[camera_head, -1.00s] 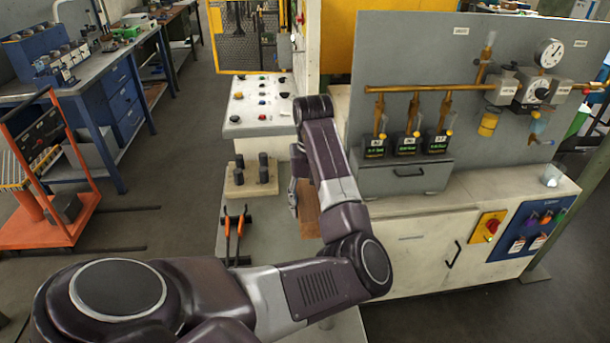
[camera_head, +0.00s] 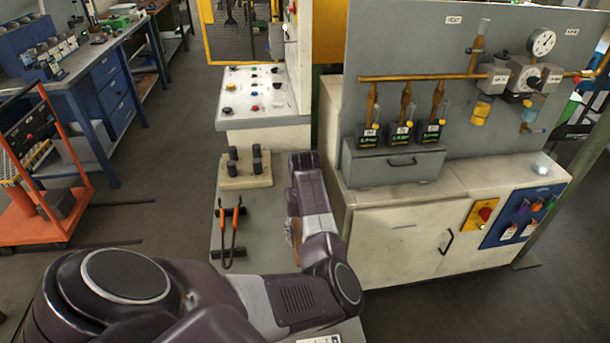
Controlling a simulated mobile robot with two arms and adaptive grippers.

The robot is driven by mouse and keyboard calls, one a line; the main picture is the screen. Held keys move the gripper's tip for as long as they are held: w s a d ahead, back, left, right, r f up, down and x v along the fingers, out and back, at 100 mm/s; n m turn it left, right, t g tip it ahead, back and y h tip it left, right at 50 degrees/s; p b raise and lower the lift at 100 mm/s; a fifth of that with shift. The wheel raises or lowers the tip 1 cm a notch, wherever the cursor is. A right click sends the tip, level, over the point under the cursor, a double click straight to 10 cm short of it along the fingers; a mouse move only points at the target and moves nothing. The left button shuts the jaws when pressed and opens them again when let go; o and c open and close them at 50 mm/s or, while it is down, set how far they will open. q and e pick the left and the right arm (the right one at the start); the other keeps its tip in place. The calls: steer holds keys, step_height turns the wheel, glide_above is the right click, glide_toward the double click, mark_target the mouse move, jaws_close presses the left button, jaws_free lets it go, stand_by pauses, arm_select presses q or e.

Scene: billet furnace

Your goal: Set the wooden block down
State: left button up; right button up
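The wooden block (camera_head: 296,238) shows only as a thin brown sliver beside my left wrist, over the right part of the pale bench (camera_head: 262,262). My arm hides the rest of it. I cannot tell whether it touches the bench top. My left gripper is almost wholly hidden behind my own arm links, close to the block, so its fingers and their grip cannot be made out. My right gripper is not in view.
Black tongs with orange handles (camera_head: 235,228) lie on the bench left of my arm. Behind them is a beige base (camera_head: 237,182) with several dark pegs. A button console (camera_head: 262,95) stands behind. A white cabinet (camera_head: 400,243) with a grey gauge panel (camera_head: 400,40) borders the right.

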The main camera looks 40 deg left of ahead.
arm_select(q)
steer(key=o, duration=1.5)
steer(key=shift+f, duration=0.1)
step_height(320, 180, up, 12)
steer(key=shift+r+b, duration=0.2)
steer(key=shift+b, duration=0.75)
steer(key=shift+s+f, duration=0.1)
